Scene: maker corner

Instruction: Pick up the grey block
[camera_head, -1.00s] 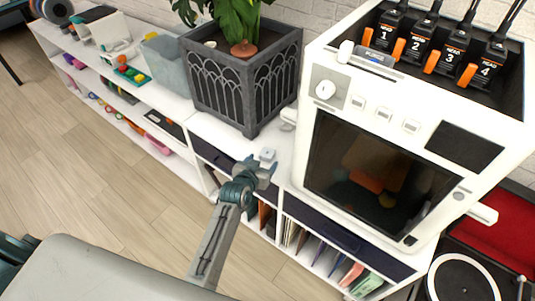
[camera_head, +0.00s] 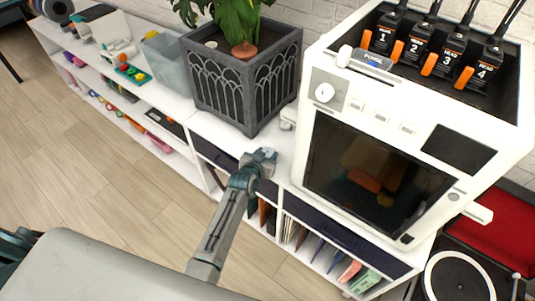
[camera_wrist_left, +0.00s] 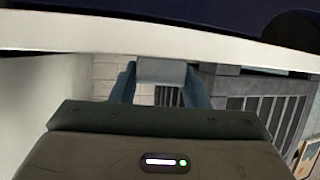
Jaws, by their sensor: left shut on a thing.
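The small grey block (camera_head: 268,153) is at the front edge of the white shelf top, between the planter and the white machine. My left gripper (camera_head: 262,159) is shut on it, with a finger on either side. In the left wrist view the grey block (camera_wrist_left: 162,71) sits between the two blue-grey fingertips (camera_wrist_left: 160,82). The fingers hide part of the block. I cannot tell whether it touches the shelf. My right gripper is not in view.
A dark grey planter (camera_head: 240,85) stands behind and left of the gripper. A large white machine (camera_head: 300,160) with a dark window stands close on the right. The white shelf unit (camera_head: 180,105) holds several items further left. A turntable (camera_head: 460,275) is at lower right.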

